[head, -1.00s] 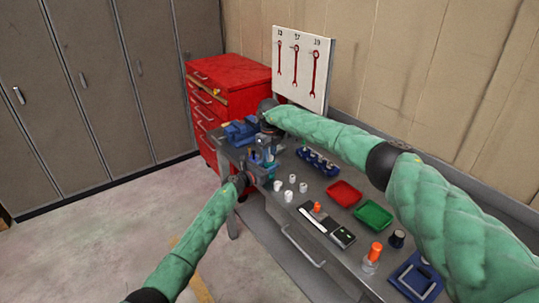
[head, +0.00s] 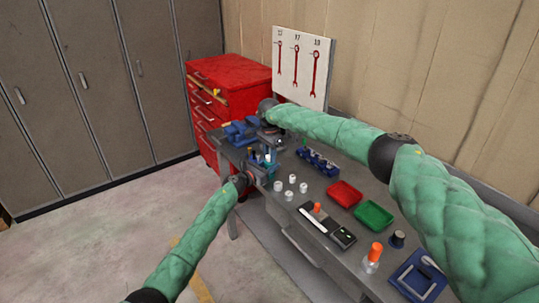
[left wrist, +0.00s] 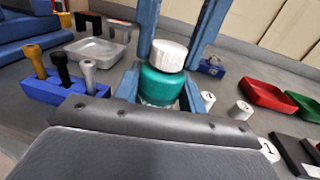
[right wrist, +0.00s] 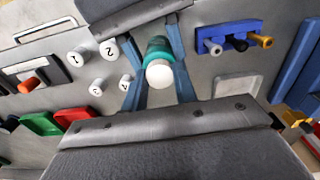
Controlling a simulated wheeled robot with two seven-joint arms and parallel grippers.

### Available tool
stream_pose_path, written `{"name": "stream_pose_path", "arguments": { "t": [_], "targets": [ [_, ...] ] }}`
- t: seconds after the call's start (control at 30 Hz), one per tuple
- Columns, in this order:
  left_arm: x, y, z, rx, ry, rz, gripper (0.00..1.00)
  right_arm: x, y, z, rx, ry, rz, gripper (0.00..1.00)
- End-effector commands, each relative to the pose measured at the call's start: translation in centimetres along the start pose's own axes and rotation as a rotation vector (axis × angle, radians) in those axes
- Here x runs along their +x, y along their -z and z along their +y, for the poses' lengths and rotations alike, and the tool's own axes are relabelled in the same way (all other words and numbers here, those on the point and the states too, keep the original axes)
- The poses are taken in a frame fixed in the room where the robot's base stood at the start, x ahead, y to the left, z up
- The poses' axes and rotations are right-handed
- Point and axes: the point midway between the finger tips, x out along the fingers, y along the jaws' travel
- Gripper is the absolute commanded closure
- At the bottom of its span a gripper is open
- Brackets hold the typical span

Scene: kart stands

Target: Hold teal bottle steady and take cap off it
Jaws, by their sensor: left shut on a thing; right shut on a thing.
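The teal bottle (left wrist: 160,86) stands upright in the left wrist view, with its white cap (left wrist: 168,55) at the top. My left gripper (left wrist: 160,92) is shut on the bottle, with a blue finger on each side. My right gripper (right wrist: 160,80) comes from above and is shut on the cap, seen end-on as a white disc (right wrist: 160,74) in the right wrist view. I cannot tell whether there is a gap between cap and bottle. In the head view, both grippers meet at the bench's left end, and the bottle is small and partly hidden there.
Several white numbered cylinders (head: 291,179) stand close to the right of the bottle. A blue holder (left wrist: 60,92) with three handled tools is beside it. Red (head: 345,193) and green (head: 373,215) trays lie further right. A blue vise (head: 240,130) stands behind, near the red cabinet (head: 228,78).

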Motion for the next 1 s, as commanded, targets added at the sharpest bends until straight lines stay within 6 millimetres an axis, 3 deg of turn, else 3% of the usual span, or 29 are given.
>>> {"name": "stream_pose_path", "arguments": {
  "t": [0.33, 1.0],
  "targets": [
    [-0.01, 0.22, -0.33, 0.0, 0.006, 0.002, 1.0, -0.28, 0.51, -0.04, -0.358, 0.005, 0.007, 0.99],
    [-0.02, 0.21, -0.23, 0.0, 0.004, 0.002, 1.0, -0.29, 0.5, -0.02, -0.367, 0.004, 0.007, 0.99]
  ]
}}
